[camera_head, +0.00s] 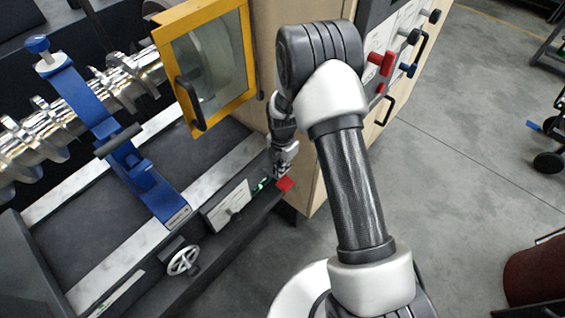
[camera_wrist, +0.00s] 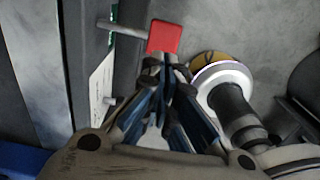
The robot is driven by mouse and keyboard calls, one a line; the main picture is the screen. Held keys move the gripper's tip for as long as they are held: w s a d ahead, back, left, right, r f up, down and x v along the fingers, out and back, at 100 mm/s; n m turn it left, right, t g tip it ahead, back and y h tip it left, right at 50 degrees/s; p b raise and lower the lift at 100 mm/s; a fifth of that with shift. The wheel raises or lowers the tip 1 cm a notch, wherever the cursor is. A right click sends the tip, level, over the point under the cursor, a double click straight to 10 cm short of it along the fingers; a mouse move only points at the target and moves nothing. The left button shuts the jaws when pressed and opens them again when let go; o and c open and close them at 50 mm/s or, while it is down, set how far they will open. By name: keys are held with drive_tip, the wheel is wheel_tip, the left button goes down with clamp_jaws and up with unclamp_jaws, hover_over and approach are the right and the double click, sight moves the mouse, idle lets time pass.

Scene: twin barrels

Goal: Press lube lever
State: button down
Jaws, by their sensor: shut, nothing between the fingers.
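The lube lever is a grey rod with a red block (camera_head: 285,184) at its end, sticking out from the front of the machine. In the wrist view the red block (camera_wrist: 164,37) is at top centre, with its rod running left to the machine face. My gripper (camera_head: 281,174) is shut and empty, pointing down at the red block. In the wrist view the fingertips (camera_wrist: 166,62) are right at the block's lower edge. I cannot tell whether they touch it.
A white plate (camera_head: 229,206) with a small knob and a handwheel (camera_head: 183,260) are left of the lever. A yellow-framed door (camera_head: 208,62) and a blue bracket (camera_head: 125,150) are farther left. A cabinet (camera_head: 384,108) with red and blue handles stands behind my arm.

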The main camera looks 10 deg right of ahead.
sight(285, 187)
wheel_tip(285, 187, down, 8)
drive_tip(key=shift+f+b, duration=0.1)
drive_tip(key=shift+b, duration=0.6)
drive_tip(key=f+b, duration=0.3)
drive_tip(key=s+f+b, duration=0.1)
drive_tip(key=f, duration=0.1)
drive_tip(key=shift+d+b, duration=0.35)
drive_tip(key=shift+s, duration=0.15)
